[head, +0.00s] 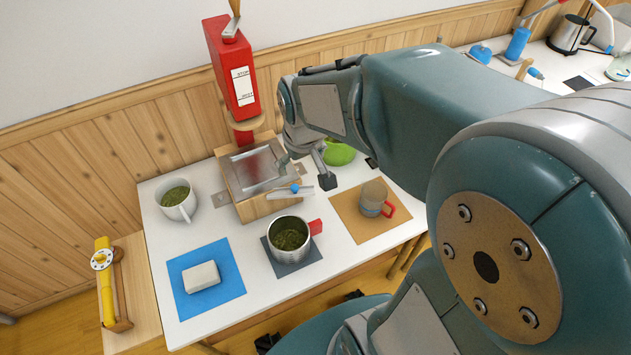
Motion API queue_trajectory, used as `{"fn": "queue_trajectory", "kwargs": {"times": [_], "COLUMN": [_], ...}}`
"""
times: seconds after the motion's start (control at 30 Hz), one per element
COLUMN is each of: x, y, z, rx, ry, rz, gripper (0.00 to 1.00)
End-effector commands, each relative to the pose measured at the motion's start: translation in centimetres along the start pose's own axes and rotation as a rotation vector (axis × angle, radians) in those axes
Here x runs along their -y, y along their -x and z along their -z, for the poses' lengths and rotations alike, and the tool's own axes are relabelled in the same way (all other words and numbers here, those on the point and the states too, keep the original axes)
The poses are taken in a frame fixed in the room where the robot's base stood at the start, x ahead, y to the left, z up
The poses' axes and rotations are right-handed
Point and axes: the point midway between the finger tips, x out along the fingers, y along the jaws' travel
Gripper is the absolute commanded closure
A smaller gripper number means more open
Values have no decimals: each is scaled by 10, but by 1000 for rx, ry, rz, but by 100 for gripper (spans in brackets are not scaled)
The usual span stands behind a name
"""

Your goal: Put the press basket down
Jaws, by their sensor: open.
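A metal cup with a red handle (290,235), holding green leafy stuff, stands upright on a dark grey mat (284,268). It looks like the press basket, though I cannot be sure. My gripper (306,176) is open, with one dark fingertip pad showing. It is beyond the cup in the picture, near the front right edge of a wooden box with a metal top (252,168). I see nothing held between the fingers. A red press-like column (231,70) with a white label stands behind the box.
A white mug of green stuff (177,200) stands left. A pale block (201,276) lies on a blue mat (225,258). A red-handled mug (373,197) stands on an orange mat (352,222). A green round object (338,152) is behind my gripper. A blue-knobbed piece (295,188) is beside it.

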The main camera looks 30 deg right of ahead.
Motion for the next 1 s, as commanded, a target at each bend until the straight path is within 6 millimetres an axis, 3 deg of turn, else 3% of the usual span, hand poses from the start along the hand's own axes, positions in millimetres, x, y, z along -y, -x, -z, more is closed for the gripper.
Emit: {"fn": "queue_trajectory", "kwargs": {"times": [0.1,0.4,0.6,1.0], "x": [9,27,32,33], "y": [37,99,113,114], "z": [-18,-72,-94,-96], "rx": [-69,-212,-260,-263], "ry": [-14,-53,-70,-72], "rz": [-3,5,12,12], "gripper": [0,0,0,0]}}
